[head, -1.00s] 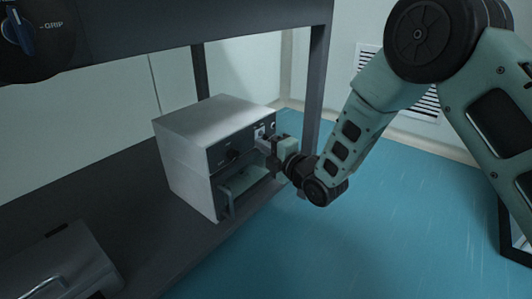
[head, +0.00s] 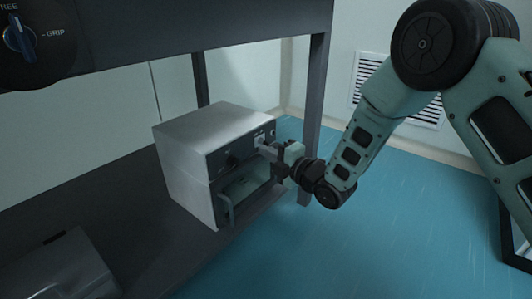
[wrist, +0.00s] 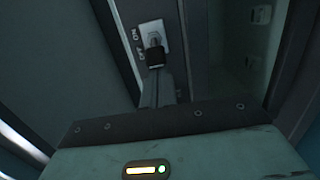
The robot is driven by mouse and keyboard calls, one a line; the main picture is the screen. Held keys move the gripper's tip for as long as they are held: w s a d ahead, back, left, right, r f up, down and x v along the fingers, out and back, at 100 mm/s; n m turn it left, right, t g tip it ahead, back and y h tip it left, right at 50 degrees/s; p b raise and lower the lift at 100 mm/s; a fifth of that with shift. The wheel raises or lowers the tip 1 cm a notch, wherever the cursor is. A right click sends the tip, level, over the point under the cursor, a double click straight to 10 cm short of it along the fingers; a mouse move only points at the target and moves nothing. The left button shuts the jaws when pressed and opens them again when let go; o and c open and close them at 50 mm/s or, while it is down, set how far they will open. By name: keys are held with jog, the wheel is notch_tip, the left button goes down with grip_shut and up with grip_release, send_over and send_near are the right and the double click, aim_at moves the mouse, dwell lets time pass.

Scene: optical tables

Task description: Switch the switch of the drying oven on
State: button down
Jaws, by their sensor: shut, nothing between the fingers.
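The drying oven (head: 190,125) is a grey box on the lower shelf, its dark front panel facing right in the head view. Its switch (head: 259,136) is small, near the top right of that front. In the wrist view the switch plate (wrist: 151,29) is pale, with ON and OFF marked along its left side. My gripper (head: 262,150) is shut and empty, its tip just below the switch at the panel. I cannot tell contact or the lever's position.
The dark shelf (head: 170,240) and a post (head: 314,110) frame the oven. Another grey device (head: 60,275) stands at lower left. Blue floor (head: 400,230) is open at right.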

jog(key=shift+w+d+g, duration=0.1)
jog(key=shift+g, duration=0.2)
jog(key=d+n+g+y, duration=0.1)
jog(key=n+g, duration=0.1)
jog(key=g, duration=0.1)
jog(key=w+d+n+g+y, duration=0.1)
jog(key=n+g+y, duration=0.1)
jog(key=n+g, duration=0.1)
jog(key=w+d+n+g+y+p, duration=0.1)
jog(key=n+g+y, duration=0.1)
jog(key=g, duration=0.2)
jog(key=shift+n, duration=0.4)
jog(key=shift+d, duration=0.1)
jog(key=s+d+p, duration=0.1)
jog(key=d+p, duration=0.6)
jog(key=d, duration=1)
jog(key=shift+s+d, duration=0.15)
